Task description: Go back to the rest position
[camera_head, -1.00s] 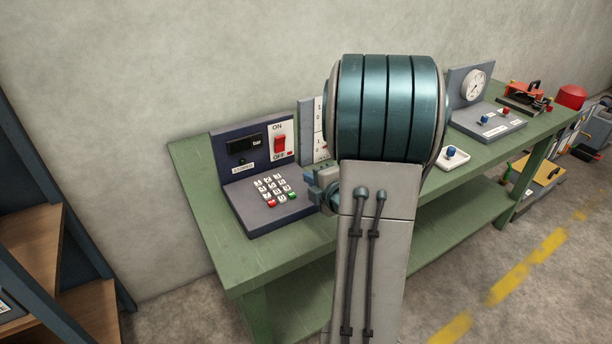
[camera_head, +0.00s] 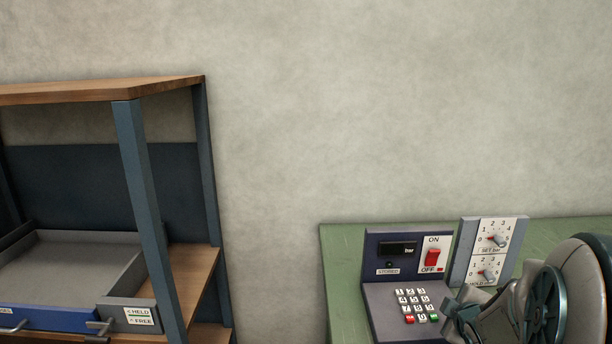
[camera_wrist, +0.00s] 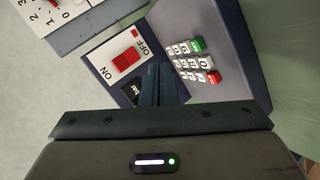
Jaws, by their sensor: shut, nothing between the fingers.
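My gripper (camera_wrist: 158,84) is shut and empty in the wrist view, its fingers together in front of the dark blue keypad console. In the head view my gripper (camera_head: 452,314) shows at the lower right, close to the console's (camera_head: 373,300) right edge; I cannot tell whether it touches. The console also shows in the wrist view (camera_wrist: 235,50). It has a keypad (camera_head: 416,305), a small dark display marked bar (camera_head: 397,249) and a red ON/OFF switch (camera_head: 433,258). My arm fills the lower right corner of the head view and hides part of the bench.
The console and a grey two-dial panel (camera_head: 464,254) stand on a green bench (camera_head: 345,270). At left is a wood-and-blue shelf unit (camera_head: 142,190) holding a grey tray (camera_head: 70,262) with a HELD/FREE label. The wall between them is bare.

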